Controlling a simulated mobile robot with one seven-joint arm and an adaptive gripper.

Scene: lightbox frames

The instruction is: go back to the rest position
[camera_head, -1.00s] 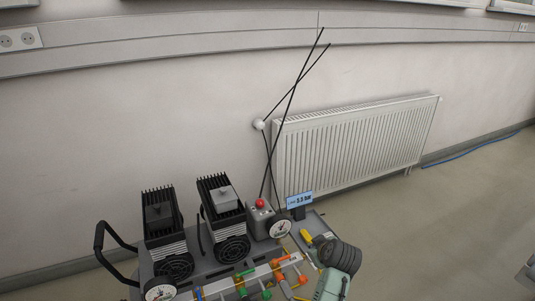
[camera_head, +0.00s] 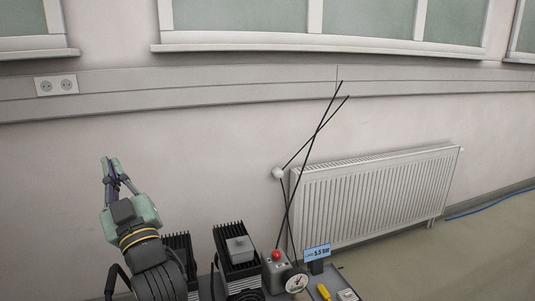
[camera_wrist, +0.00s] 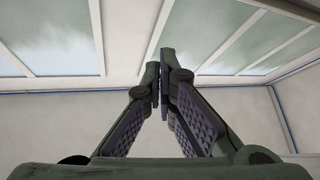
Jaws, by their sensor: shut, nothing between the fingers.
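My gripper (camera_head: 111,165) is raised at the left of the head view, in front of the bare wall and above the equipment on the cart. It points upward. In the wrist view my gripper (camera_wrist: 160,80) shows its two padded fingers with their tips together, shut and empty. Behind the fingers that view shows only wall and windows. Part of my arm hides the left ribbed black unit (camera_head: 178,245) in the head view.
A second ribbed unit (camera_head: 229,247), a grey box with a red button (camera_head: 276,254), a gauge (camera_head: 296,284) and a small blue display (camera_head: 317,253) stand at the bottom. Thin black rods (camera_head: 312,150) rise before the radiator (camera_head: 375,195). The wall area above is free.

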